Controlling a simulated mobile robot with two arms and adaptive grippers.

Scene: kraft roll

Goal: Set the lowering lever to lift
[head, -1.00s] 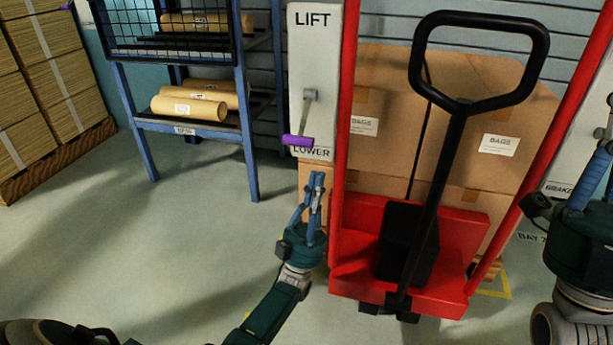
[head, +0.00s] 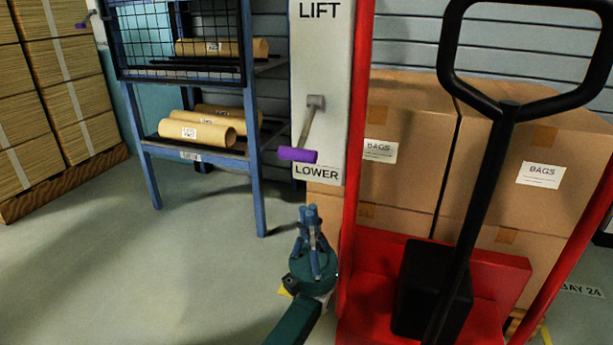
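The lowering lever is a grey arm with a purple grip (head: 297,154), mounted on a pale panel (head: 325,60) at the red frame's left side. The lever hangs down from its pivot, with its grip just above the word LOWER (head: 317,173). The word LIFT (head: 320,11) is at the panel's top. My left gripper (head: 308,211) is below the lever, pointing up, apart from it and empty. Its blue fingertips look close together. My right gripper is out of the picture.
The red pallet truck (head: 358,190) with its black handle (head: 505,110) stands right of the panel, before cartons (head: 415,125). A blue rack (head: 254,170) with kraft rolls (head: 197,132) stands to the left. The floor (head: 150,270) at front left is clear.

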